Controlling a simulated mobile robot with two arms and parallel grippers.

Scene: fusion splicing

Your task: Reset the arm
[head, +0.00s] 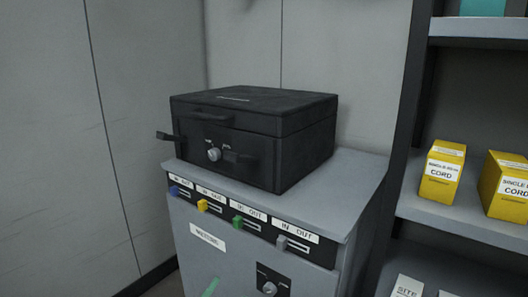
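Neither of my grippers shows in the head view. A closed black case (255,125) sits on top of a grey cabinet (335,190). The case front has a handle (209,116) near the lid, a round silver knob (214,154), and dark lever-like parts at the left (168,136) and right (240,159). The cabinet front has a row of blue (174,191), yellow (203,205), green (237,221) and grey (281,243) tabs under "IN OUT" labels.
A shelf unit (450,212) stands at the right with two yellow "CORD" boxes (442,172) (506,187). A second knob (269,288) and a green strip (210,288) show low on the cabinet. Grey walls (140,80) close off the left and back.

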